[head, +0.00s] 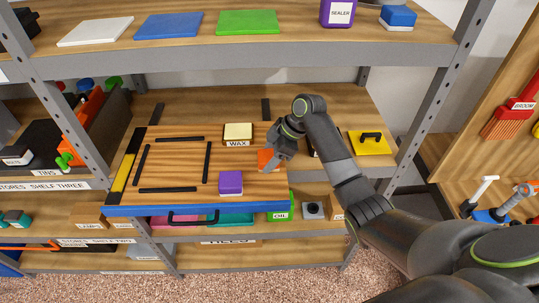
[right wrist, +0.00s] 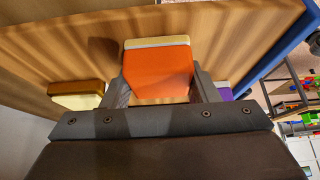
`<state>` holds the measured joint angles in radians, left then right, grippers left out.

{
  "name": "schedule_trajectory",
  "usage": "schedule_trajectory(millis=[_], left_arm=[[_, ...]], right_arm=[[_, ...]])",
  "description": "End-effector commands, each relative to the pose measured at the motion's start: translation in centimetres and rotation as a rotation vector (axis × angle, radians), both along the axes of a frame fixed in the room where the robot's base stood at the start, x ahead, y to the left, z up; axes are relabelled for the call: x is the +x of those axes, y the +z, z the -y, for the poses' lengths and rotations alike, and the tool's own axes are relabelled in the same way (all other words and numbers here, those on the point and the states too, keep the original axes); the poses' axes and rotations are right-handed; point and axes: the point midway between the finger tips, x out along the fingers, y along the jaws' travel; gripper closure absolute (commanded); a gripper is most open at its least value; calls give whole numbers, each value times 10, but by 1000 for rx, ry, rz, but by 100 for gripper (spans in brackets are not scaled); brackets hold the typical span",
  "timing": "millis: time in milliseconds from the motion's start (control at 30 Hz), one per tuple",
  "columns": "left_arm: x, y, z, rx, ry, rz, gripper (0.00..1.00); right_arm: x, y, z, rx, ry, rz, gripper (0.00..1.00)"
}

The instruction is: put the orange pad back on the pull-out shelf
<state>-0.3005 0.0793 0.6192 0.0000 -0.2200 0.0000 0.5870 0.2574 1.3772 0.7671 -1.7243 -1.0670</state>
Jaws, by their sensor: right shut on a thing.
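The orange pad (head: 265,160) is held in my right gripper (head: 272,153) over the right part of the pull-out shelf (head: 180,180), a wooden board with a blue front edge. In the right wrist view the pad (right wrist: 158,72) sits between the two fingers, with a pale layer on its far side. The fingers press on its sides. I cannot tell whether the pad touches the board. My left gripper is not in view.
A cream WAX block (head: 238,134) and a purple block (head: 231,183) stand on the board near the pad. Black strips lie on its left half. A yellow piece with a black handle (head: 370,143) is to the right. A grey rack post (head: 433,110) stands beyond my right arm.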

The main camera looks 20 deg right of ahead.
Motion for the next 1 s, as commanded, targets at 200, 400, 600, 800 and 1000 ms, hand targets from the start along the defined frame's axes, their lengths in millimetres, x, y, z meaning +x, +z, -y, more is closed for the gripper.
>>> schedule_trajectory(millis=[200, 400, 600, 800, 1000], left_arm=[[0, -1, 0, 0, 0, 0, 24], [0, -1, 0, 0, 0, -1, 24], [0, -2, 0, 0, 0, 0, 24], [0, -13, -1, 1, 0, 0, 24], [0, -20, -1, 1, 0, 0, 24]], right_arm=[[0, -2, 0, 0, 0, 0, 26], [0, -2, 0, 0, 0, 0, 24], [0, 5, 3, -1, -1, 1, 24], [-4, 32, 20, -3, -2, 5, 24], [-8, 58, 33, -1, -1, 1, 24]])
